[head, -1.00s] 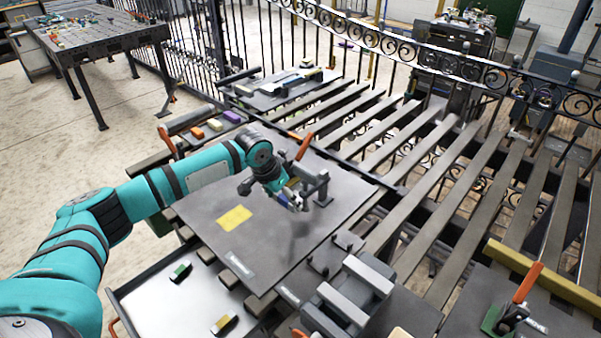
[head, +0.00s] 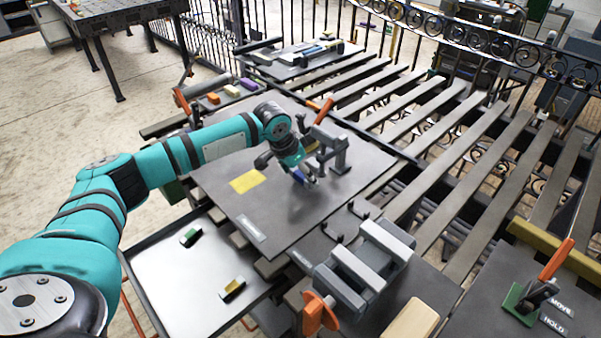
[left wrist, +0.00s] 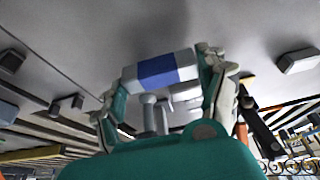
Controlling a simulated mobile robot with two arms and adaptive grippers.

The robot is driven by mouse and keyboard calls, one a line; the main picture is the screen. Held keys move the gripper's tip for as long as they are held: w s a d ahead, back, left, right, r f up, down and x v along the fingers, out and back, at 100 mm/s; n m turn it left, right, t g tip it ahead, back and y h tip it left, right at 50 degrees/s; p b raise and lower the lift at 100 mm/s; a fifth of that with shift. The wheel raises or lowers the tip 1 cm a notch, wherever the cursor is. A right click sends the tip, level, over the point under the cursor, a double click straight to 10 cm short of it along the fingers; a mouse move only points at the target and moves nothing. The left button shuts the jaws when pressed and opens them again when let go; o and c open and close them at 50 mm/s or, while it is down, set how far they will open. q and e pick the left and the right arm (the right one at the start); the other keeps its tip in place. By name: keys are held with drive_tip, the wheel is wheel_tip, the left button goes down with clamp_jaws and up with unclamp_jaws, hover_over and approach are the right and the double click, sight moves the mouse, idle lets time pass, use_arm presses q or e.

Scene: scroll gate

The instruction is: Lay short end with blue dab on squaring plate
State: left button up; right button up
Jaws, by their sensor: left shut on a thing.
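My left gripper (head: 307,180) is shut on a short end, a pale grey bar with a blue dab. The short end (left wrist: 158,73) spans between the fingertips in the left wrist view. In the head view it is small, with its blue part (head: 298,175) showing under the gripper. The gripper is over the large dark grey plate (head: 290,215), beside an upright clamp (head: 328,150) and right of a yellow patch (head: 248,181). I cannot tell whether the short end touches the plate. My right gripper is not in view.
A tray (head: 175,285) at the front left holds a green-marked piece (head: 190,236) and a yellow-marked piece (head: 232,289). A grey vise-like fixture (head: 362,265) with an orange knob stands in front of the plate. Long slats (head: 440,130) lie to the right.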

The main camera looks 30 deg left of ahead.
use_arm(q)
drive_tip(key=shift+f, duration=0.3)
drive_tip(key=shift+w+f, duration=0.1)
drive_tip(key=shift+f, duration=0.2)
idle(0.4)
drive_tip(key=o, duration=1.6)
drive_tip(key=shift+c, duration=0.2)
drive_tip(key=shift+f, duration=0.15)
drive_tip(key=v, duration=1.2)
